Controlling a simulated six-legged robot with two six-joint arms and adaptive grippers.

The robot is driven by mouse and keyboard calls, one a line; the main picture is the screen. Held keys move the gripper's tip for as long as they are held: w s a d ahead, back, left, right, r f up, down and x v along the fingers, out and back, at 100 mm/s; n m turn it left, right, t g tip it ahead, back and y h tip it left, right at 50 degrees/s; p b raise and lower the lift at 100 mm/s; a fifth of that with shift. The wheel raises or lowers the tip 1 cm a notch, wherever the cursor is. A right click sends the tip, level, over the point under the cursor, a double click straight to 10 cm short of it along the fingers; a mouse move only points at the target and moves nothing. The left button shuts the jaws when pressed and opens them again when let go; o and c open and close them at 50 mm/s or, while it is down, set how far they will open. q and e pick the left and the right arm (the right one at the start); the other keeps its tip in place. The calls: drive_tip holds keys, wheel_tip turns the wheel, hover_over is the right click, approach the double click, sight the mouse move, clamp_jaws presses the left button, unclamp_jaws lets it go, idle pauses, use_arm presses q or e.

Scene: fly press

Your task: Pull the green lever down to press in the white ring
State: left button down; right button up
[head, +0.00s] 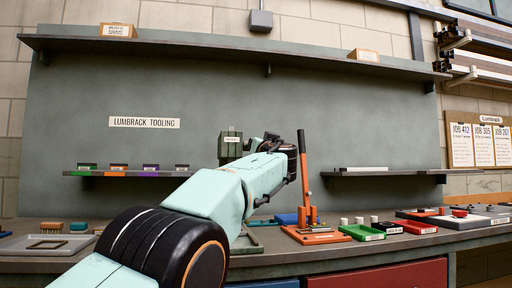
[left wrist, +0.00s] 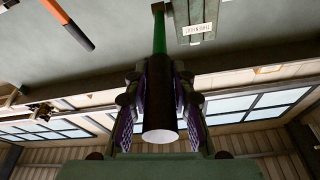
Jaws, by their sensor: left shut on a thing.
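In the left wrist view the green lever (left wrist: 160,38) runs up from a dark cylindrical grip (left wrist: 160,95) with a pale round end. My left gripper (left wrist: 160,75) is shut on this grip, one finger on each side. In the head view my left arm reaches to the middle of the bench and hides most of the green press (head: 231,144); only its upper body shows beside the arm. The press head also shows in the left wrist view (left wrist: 196,28). The white ring cannot be made out. My right gripper is not in view.
An orange press lever (head: 303,165) stands upright just right of my arm, above an orange base (head: 315,238). A green tray (head: 362,232) and a red tray (head: 418,227) lie further right. A shelf (head: 125,172) with small coloured bins is at the left.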

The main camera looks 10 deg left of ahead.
use_arm(q)
drive_tip(key=shift+w+f, duration=0.1)
drive_tip(key=shift+f, duration=0.2)
drive_tip(key=c, duration=1.1)
unclamp_jaws()
drive_tip(key=shift+r, duration=0.15)
drive_tip(key=shift+r, duration=0.1)
